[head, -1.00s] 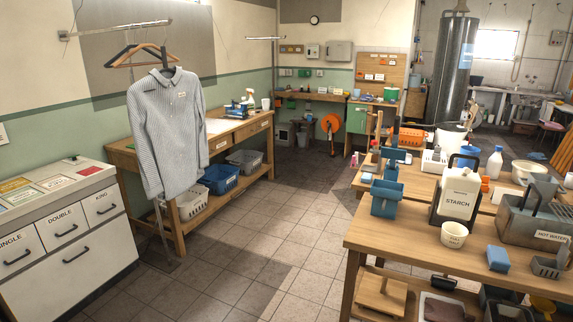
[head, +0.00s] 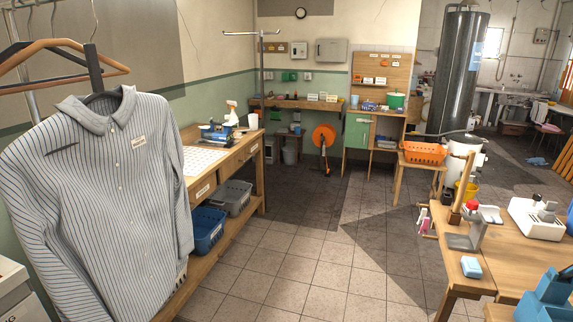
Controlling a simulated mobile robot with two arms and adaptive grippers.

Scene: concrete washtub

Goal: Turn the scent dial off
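I cannot make out a scent dial in the head view. A white device with grey parts on top (head: 539,217) stands on the wooden table at the right; its details are too small to tell whether it has a dial. Small wall boxes (head: 299,49) and a larger grey box (head: 331,51) hang on the far wall, also without readable markings. Neither of my grippers shows in this view.
A striped shirt (head: 104,205) hangs close at the left. A long wooden bench (head: 186,286) with bins runs behind it. The wooden table (head: 487,262) stands at the right. The tiled floor (head: 290,262) between them is clear.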

